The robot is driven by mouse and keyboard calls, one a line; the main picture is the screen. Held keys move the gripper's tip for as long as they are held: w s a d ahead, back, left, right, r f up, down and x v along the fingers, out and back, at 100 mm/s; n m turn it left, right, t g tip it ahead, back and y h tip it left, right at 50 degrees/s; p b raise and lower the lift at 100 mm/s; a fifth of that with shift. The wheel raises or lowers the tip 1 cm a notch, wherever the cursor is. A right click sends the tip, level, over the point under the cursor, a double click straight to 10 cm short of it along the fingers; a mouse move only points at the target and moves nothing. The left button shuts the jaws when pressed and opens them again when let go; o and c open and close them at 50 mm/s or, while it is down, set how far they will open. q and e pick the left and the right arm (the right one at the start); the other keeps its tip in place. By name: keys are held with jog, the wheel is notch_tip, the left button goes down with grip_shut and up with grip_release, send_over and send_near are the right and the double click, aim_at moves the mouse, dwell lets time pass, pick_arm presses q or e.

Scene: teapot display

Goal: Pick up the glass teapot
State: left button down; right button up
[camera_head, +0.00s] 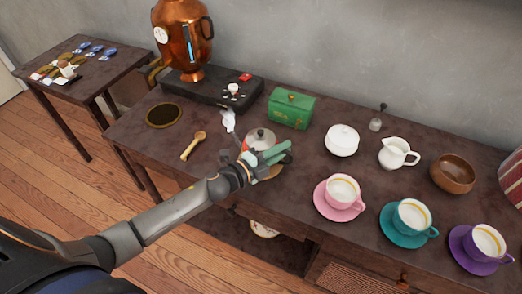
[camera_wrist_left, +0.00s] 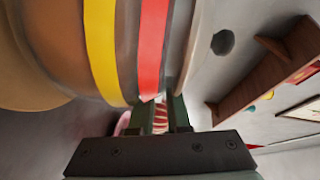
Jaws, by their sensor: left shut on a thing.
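The glass teapot (camera_head: 259,138) is on the dark table in the head view, near the front edge. It has a greyish round lid with a dark knob and a red band. In the left wrist view the teapot's striped body (camera_wrist_left: 125,45), with yellow and red bands, fills the upper left. My left gripper's fingers (camera_wrist_left: 163,108) reach to it; the exact grip point is hidden. My right gripper is not in view.
A wooden spoon (camera_head: 193,146) lies left. A copper samovar (camera_head: 184,38) stands behind. A round brown mat (camera_head: 164,115) lies bare.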

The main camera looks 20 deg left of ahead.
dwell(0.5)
pick_arm(q)
jog(key=shift+r, duration=0.15)
jog(key=shift+w+r, duration=0.1)
jog(key=shift+r, duration=0.05)
jog(key=shift+r+p, duration=0.7)
jog(key=shift+r, duration=0.8)
jog(key=s+d+r+p, duration=0.2)
jog(key=s+d+r, duration=0.1)
jog(key=s+r, duration=0.6)
jog(key=shift+s+d+r, duration=0.25)
jog(key=shift+s+r, duration=0.05)
jog(key=shift+s, duration=1.95)
jog(key=shift+s, duration=0.1)
